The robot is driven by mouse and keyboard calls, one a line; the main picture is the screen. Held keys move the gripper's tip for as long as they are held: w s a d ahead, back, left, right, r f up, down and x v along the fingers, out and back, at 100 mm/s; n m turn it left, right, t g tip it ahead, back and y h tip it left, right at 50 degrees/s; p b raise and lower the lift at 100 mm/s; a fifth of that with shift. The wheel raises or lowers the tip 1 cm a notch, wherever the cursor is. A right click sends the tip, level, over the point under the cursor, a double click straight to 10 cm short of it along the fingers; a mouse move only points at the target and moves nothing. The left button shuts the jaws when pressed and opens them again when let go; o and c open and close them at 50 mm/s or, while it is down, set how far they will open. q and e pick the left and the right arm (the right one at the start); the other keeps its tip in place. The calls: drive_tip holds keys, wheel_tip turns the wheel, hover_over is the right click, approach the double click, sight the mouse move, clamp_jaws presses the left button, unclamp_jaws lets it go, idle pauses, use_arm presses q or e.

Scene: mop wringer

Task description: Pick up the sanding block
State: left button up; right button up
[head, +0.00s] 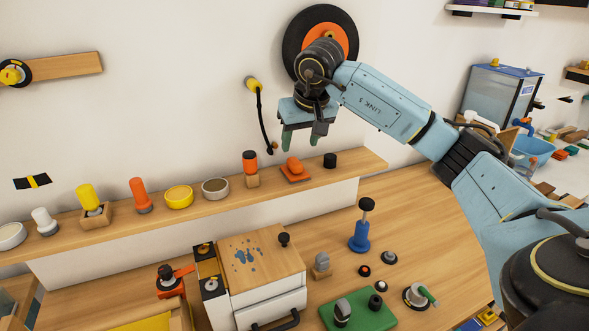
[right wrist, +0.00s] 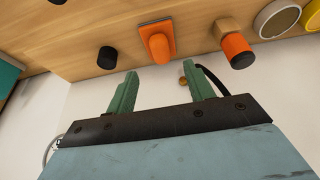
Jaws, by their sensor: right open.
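The likely sanding block is an orange piece with a rounded grip on a flat base (head: 294,170), on the wooden wall shelf. It also shows in the right wrist view (right wrist: 157,42), near the shelf edge and just beyond the fingertips. Nothing touches the block. My left gripper is not in view.
On the shelf (head: 232,198), a black cylinder (head: 330,160) stands right of the block and an orange-topped wooden piece (head: 250,168) left of it. A black cord (head: 261,120) hangs on the wall beside my gripper. A workbench (head: 420,230) with several items lies below.

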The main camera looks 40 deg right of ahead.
sight(295, 160)
drive_tip(key=x, duration=0.6)
drive_tip(key=shift+w+f+p, duration=0.2)
drive_tip(key=shift+p, duration=0.15)
drive_tip(key=c, duration=1.1)
drive_tip(key=shift+r, duration=0.1)
